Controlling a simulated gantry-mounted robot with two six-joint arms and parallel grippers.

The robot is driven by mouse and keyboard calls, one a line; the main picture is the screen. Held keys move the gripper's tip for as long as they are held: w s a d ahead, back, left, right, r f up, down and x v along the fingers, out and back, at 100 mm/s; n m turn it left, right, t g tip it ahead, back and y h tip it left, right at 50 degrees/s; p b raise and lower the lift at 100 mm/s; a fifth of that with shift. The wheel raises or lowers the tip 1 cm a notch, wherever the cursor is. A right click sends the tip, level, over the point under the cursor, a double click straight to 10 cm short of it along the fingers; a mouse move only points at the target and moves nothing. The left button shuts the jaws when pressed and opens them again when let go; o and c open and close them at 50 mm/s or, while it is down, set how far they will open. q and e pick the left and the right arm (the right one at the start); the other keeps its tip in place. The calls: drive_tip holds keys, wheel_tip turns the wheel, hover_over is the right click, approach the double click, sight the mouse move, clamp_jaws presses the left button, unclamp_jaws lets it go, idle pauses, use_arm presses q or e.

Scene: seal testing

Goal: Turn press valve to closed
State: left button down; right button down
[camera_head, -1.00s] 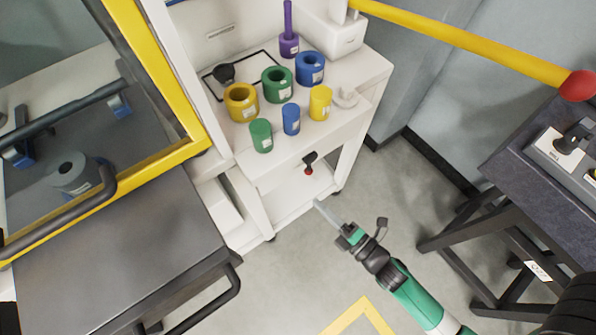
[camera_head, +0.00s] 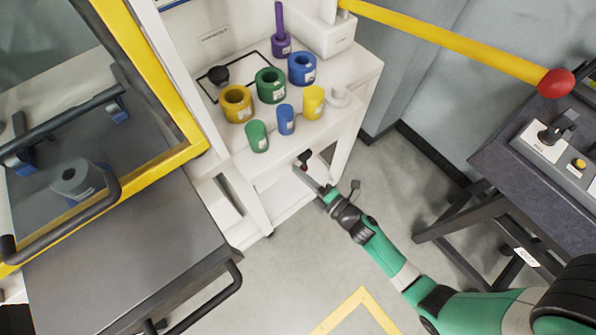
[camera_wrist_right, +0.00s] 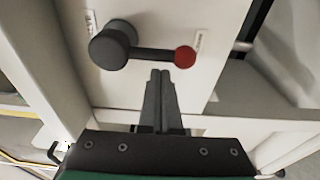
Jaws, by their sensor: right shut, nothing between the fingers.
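The press valve (camera_head: 303,160) is on the white front of the cart, below its top. In the right wrist view the valve (camera_wrist_right: 145,52) has a dark round hub at left and a lever pointing right, tipped with a red knob (camera_wrist_right: 185,57). My right gripper (camera_head: 298,171) is at the valve in the head view. In the right wrist view its shut, empty fingers (camera_wrist_right: 160,76) point at the lever, just below it and left of the red knob. I cannot tell whether they touch the lever. My left gripper is not in view.
The white cart top (camera_head: 345,75) holds several coloured rings and cylinders. A yellow bar (camera_head: 450,40) with a red end crosses the upper right. A dark table (camera_head: 490,160) with a control box stands at right. A yellow-framed glass guard (camera_head: 185,110) is at left.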

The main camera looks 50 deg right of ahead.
drive_tip(key=shift+s+d+f, duration=0.1)
drive_tip(key=shift+s+d, duration=0.1)
drive_tip(key=shift+d, duration=0.25)
